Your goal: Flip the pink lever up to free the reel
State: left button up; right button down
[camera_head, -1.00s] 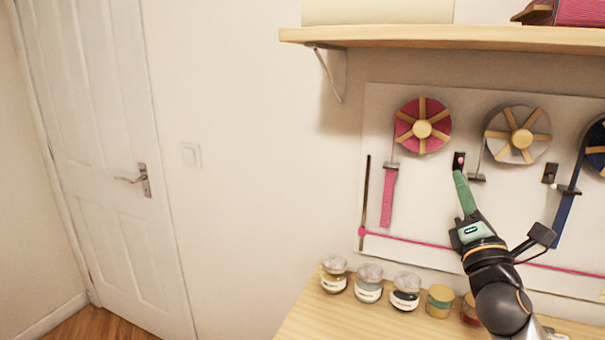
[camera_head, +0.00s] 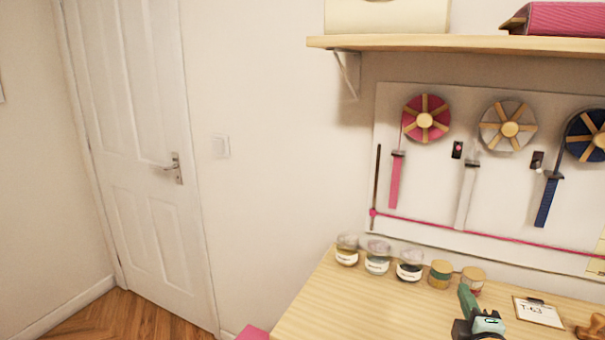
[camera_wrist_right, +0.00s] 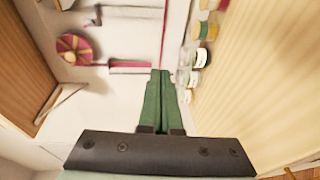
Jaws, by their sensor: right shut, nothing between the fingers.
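The pink lever (camera_head: 458,148) is a small pink knob on a dark plate, on the white wall board right of the pink reel (camera_head: 425,119). The knob sits in the upper part of the plate. A pink ribbon (camera_head: 396,182) hangs below the reel; reel (camera_wrist_right: 75,48) and ribbon (camera_wrist_right: 130,68) also show in the right wrist view. My right gripper (camera_head: 465,288) is low over the table, well below and apart from the lever. Its green fingers are together and empty in the wrist view (camera_wrist_right: 161,74). My left gripper is out of view.
A grey reel (camera_head: 508,126) and a blue reel (camera_head: 588,136) hang to the right, with another lever (camera_head: 538,162) between them. Several jars (camera_head: 410,266) line the back of the table (camera_head: 330,310). A shelf (camera_head: 470,43) juts out above the board.

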jog(key=s+a+f+m+g+y, duration=0.25)
jog(key=s+f+m+g, duration=0.4)
jog(key=s+f, duration=0.7)
jog(key=s+a+f+m+g+y, duration=0.1)
jog(key=s+a+f+m+g, duration=0.2)
jog(key=s+f, duration=0.35)
jog(key=s+a+f+m+g+y, duration=0.1)
jog(key=s+a+f+m+g, duration=0.25)
jog(key=s, duration=0.55)
jog(key=w+a+f+t+y+p, duration=0.1)
jog(key=w+a+f+t, duration=0.1)
jog(key=f+t, duration=0.1)
jog(key=w+a+f+t+y, duration=0.1)
jog(key=w+f+t, duration=0.1)
jog(key=f, duration=0.3)
jog(key=shift+a+f+t+p, duration=0.35)
jog(key=shift+a+t, duration=0.05)
jog(key=c, duration=1.6)
grip_release()
jog(key=shift+w, duration=0.1)
